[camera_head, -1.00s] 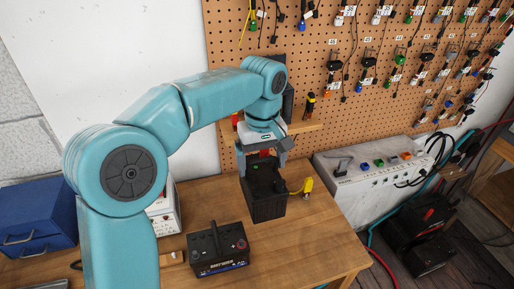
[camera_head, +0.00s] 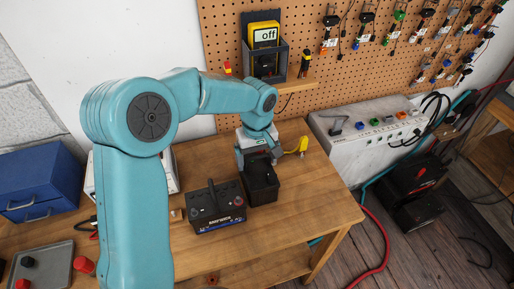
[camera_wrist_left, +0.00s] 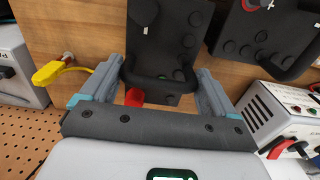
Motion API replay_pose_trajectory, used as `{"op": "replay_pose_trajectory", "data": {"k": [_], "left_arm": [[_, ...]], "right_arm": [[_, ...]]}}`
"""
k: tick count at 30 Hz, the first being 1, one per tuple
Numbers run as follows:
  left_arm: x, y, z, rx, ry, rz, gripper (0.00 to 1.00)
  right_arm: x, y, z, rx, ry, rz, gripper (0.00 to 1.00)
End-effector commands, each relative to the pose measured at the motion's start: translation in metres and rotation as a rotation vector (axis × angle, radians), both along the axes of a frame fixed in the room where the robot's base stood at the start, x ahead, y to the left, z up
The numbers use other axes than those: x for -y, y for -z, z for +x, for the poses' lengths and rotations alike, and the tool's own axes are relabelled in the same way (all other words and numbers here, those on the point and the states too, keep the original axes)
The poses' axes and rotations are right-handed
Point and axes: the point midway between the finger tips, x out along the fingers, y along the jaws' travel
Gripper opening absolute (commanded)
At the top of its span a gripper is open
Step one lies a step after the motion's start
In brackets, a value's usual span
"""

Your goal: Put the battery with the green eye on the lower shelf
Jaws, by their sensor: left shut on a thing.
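My left gripper (camera_head: 258,158) is shut on a black battery (camera_head: 262,188) and holds it upright over the wooden table. In the left wrist view the gripper (camera_wrist_left: 155,92) grips this battery (camera_wrist_left: 165,50) by its top, with a red cap and a small green spot showing. I cannot tell whether its base touches the table. A second black battery (camera_head: 217,213) with a carry handle and a red terminal stands just left of it; its top also shows in the left wrist view (camera_wrist_left: 265,40). A lower shelf (camera_head: 262,268) shows below the table's front edge. My right gripper is out of view.
A yellow clamp (camera_head: 302,146) lies behind the held battery. A grey bench unit (camera_head: 350,150) stands at the back right. A meter reading "off" (camera_head: 264,36) sits on a wall ledge. A red hose (camera_head: 382,250) runs over the floor. The table's right front is clear.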

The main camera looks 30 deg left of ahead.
Motion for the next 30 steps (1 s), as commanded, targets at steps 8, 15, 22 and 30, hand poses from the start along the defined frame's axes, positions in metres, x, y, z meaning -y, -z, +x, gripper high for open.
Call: {"op": "replay_pose_trajectory", "data": {"k": [8,15,22,30], "left_arm": [[-0.001,0.0,0.002,0.009,-0.002,0.0,0.04],[0.0,0.005,0.0,0.001,0.0,0.0,1.0],[0.0,0.004,0.0,0.001,0.0,0.0,1.0],[0.0,-0.035,0.002,0.008,-0.001,0.001,1.0]], "right_arm": [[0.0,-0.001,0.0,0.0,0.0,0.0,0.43],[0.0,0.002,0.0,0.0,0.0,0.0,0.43],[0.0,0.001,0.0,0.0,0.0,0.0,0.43],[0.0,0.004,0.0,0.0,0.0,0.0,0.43]]}}
